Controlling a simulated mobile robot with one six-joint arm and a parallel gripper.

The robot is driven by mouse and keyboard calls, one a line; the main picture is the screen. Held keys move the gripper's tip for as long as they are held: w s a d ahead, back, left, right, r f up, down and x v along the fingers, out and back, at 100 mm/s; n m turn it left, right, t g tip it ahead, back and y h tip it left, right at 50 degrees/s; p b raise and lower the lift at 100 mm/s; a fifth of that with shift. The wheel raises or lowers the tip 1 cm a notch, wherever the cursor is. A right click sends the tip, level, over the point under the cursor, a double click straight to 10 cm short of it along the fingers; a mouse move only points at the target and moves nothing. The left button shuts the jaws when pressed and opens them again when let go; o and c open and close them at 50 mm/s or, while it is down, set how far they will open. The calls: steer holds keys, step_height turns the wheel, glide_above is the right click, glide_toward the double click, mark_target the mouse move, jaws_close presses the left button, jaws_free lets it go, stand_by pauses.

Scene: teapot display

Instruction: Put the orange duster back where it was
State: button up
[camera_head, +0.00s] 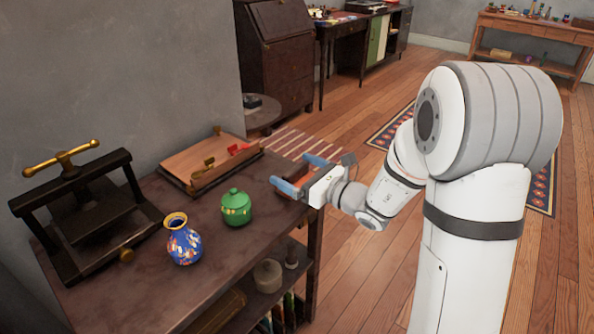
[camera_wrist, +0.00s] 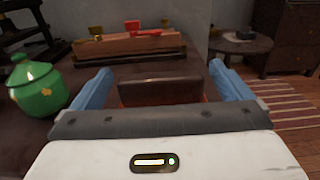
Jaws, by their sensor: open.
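A dark brown block with thin orange showing at its lower edges, seemingly the orange duster (camera_wrist: 158,92), is at the right end of the dark table top (camera_head: 150,270). In the wrist view it lies between the two blue fingers of my gripper (camera_wrist: 159,72). In the head view my gripper (camera_head: 300,173) is open at the table's right edge, and only a reddish-brown bit of the block shows between the fingers. The fingers stand on either side of it; I cannot tell whether they touch it. Its underside is hidden.
A wooden board with brass and red clips (camera_head: 205,160) lies behind. A black press with a brass handle (camera_head: 90,200) fills the left end.

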steer(key=shift+r, duration=0.1)
steer(key=shift+r, duration=0.15)
steer(key=p+v, duration=0.2)
steer(key=v, duration=1)
steer(key=s+a+f+n+g+h, duration=0.1)
steer(key=s+a+n+g+h, duration=0.15)
steer(key=s+n+g, duration=0.45)
steer(key=s+a+f+n+g+h, duration=0.1)
steer(key=s+a+f+n+g, duration=0.15)
steer(key=s+n+g, duration=0.4)
steer(key=s+d+r+n+t+h, duration=0.1)
steer(key=s+d+n+t+h, duration=0.2)
steer(key=d+n+h, duration=0.7)
steer(key=shift+s+d+r+n+t+h, duration=0.35)
steer(key=shift+s+d+n, duration=0.4)
steer(key=shift+s+n, duration=0.3)
steer(key=shift+w, duration=0.1)
